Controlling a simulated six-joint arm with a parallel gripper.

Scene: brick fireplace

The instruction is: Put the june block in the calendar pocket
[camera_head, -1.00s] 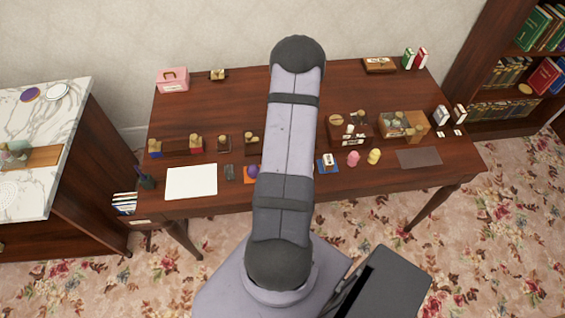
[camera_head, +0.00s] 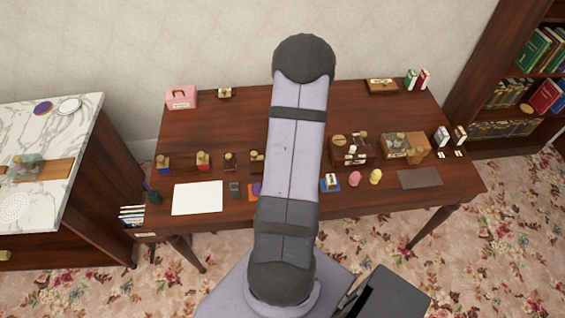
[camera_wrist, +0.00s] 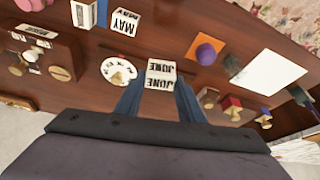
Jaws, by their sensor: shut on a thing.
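The june block (camera_wrist: 160,76) is a white cube with JUNE printed in black on its visible faces. In the wrist view it sits between the blue fingers of my gripper (camera_wrist: 158,88), which is shut on it. Another white block reading MAY (camera_wrist: 125,20) stands beyond it at the top. I cannot tell which part is the calendar pocket. My gripper is hidden behind my arm in the head view.
A round white disc with a wooden knob (camera_wrist: 118,70) lies close beside the june block. A wooden box (camera_wrist: 50,50) is left in the wrist view. Several stamps (camera_wrist: 232,106) are to the right, with a purple ball (camera_wrist: 208,52) and white paper (camera_wrist: 268,72).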

